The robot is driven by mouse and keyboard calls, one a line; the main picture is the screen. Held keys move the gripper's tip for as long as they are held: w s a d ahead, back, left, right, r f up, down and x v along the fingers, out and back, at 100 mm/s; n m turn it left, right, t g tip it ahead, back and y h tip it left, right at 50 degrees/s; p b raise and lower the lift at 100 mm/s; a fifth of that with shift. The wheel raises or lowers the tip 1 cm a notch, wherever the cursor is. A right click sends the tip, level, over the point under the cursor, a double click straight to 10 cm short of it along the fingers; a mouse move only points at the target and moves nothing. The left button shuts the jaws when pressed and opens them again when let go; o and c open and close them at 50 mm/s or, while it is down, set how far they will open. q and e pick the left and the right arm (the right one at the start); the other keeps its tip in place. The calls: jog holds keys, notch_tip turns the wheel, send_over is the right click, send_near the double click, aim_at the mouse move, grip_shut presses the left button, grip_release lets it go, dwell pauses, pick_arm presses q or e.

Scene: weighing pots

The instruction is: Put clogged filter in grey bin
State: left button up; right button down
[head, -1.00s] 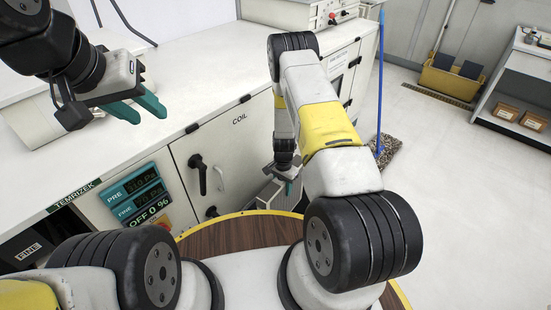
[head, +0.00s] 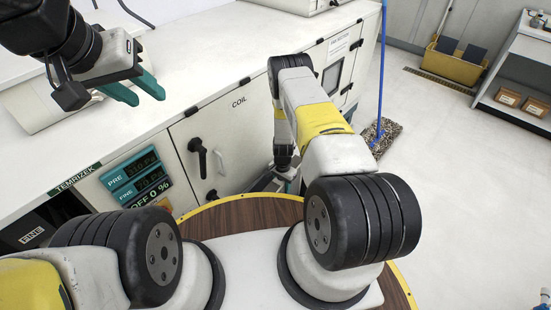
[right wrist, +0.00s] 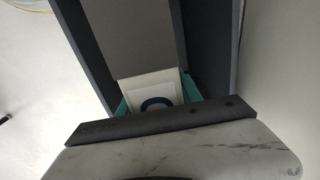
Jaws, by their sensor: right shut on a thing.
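My right gripper (right wrist: 160,104) is shut on a dark grey framed panel (right wrist: 135,42), which looks like the filter. A white label with a dark mark (right wrist: 160,88) shows between the teal fingers. In the head view my right gripper (head: 285,172) is low beside the cabinet front, and a small part of the panel (head: 264,182) shows there, mostly hidden by my arm and base. My left gripper (head: 135,90) is open and empty above the cabinet top. I cannot make out a grey bin in either view.
The white cabinet (head: 235,125) with handles and a lit display (head: 140,178) runs along the left. A yellow container (head: 453,68) and a shelf (head: 520,70) stand at the far right.

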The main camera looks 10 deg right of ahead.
jog(key=c, duration=0.7)
grip_release()
jog(key=shift+r, duration=3.9)
